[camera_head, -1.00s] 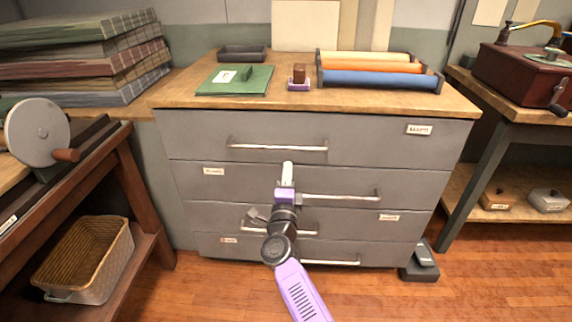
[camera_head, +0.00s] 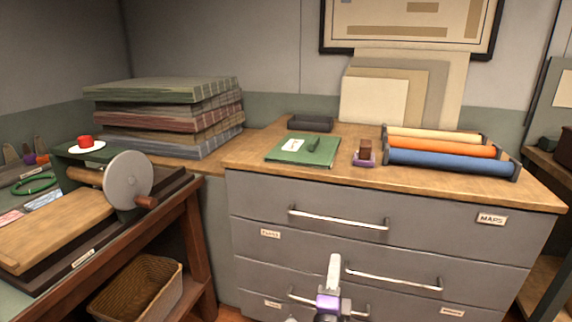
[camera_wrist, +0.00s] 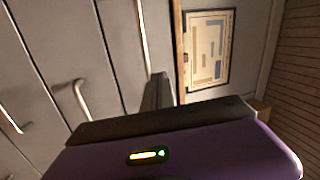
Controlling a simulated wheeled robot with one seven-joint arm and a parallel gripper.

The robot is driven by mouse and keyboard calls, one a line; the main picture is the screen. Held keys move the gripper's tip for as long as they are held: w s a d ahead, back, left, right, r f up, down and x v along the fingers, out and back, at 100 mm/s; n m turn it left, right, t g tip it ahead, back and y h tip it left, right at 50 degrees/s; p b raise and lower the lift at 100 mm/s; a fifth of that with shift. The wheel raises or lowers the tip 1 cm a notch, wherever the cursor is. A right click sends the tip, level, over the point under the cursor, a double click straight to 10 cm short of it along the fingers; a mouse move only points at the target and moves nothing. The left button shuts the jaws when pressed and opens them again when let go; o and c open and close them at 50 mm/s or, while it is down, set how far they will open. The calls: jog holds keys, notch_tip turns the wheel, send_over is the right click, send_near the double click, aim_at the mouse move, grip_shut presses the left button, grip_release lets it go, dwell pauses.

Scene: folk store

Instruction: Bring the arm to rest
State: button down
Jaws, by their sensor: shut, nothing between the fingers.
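My gripper (camera_head: 334,272) shows at the bottom centre of the head view, pointing up in front of the grey drawer cabinet (camera_head: 262,212). Its light fingers are together with nothing between them, and its purple body is below. The lower part of my arm is out of the frame. In the wrist view, my gripper's fingers (camera_wrist: 157,92) stand up dark and narrow above its purple housing. The wrist view shows drawer handles at left and a framed picture (camera_wrist: 207,50) ahead.
The cabinet top holds a green folder (camera_head: 316,152), a dark tray (camera_head: 310,123), a small stamp (camera_head: 365,152) and coloured rolls (camera_head: 440,149). At left are a bench with a round grey wheel (camera_head: 128,180), a stack of boards (camera_head: 165,92) and a wicker basket (camera_head: 150,292).

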jog(key=s+d+f+n+g+y, duration=0.1)
jog(key=s+d+n+g+y, duration=0.2)
jog(key=s+n, duration=1.5)
jog(key=s+d+n+g+y, duration=0.2)
jog(key=s+y, duration=0.1)
jog(key=s, duration=3)
notch_tip(320, 180, up, 14)
jog(key=p, duration=1.4)
jog(key=shift+s+d, duration=0.3)
